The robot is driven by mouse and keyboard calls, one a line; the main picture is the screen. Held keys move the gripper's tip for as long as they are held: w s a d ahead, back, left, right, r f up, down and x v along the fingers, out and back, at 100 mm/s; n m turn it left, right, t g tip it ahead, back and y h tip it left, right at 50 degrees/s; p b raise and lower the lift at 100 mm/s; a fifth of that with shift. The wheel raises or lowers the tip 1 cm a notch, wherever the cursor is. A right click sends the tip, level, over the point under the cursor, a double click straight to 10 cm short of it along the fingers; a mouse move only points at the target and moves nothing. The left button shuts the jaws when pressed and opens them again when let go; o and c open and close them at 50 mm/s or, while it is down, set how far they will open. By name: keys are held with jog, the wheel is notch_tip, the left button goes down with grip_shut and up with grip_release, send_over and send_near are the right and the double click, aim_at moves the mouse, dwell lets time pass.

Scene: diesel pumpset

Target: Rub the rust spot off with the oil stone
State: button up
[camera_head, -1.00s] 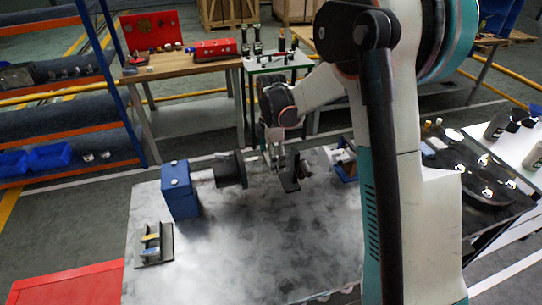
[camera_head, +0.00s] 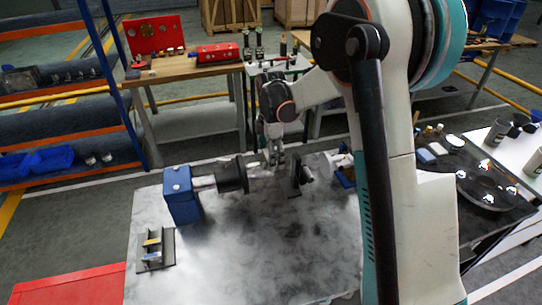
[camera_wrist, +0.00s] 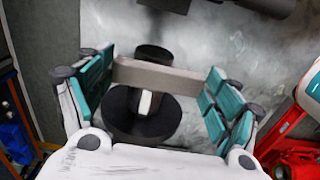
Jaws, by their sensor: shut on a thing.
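My gripper (camera_head: 275,158) is low over the pump shaft line in the head view, beside a black round coupling (camera_head: 232,175). In the wrist view its two teal-padded fingers (camera_wrist: 157,85) are shut on the ends of a grey-brown bar, the oil stone (camera_wrist: 160,76). The stone lies across the picture, in front of part of a black disc (camera_wrist: 120,115) and a dark round end (camera_wrist: 152,54). A small pale patch (camera_wrist: 146,103) shows on or at the disc just below the stone. I cannot tell whether the stone touches anything. I cannot make out the rust spot.
A blue block (camera_head: 182,197) stands left on the marble-topped table (camera_head: 250,255). A dark upright plate (camera_head: 296,178) stands right of my gripper. A small rack (camera_head: 155,248) is at front left. The table's front middle is clear. A dark tray (camera_head: 490,195) lies at right.

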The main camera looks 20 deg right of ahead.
jog(key=shift+r+p, duration=1.35)
jog(key=shift+r, duration=1.35)
jog(key=shift+f, duration=0.1)
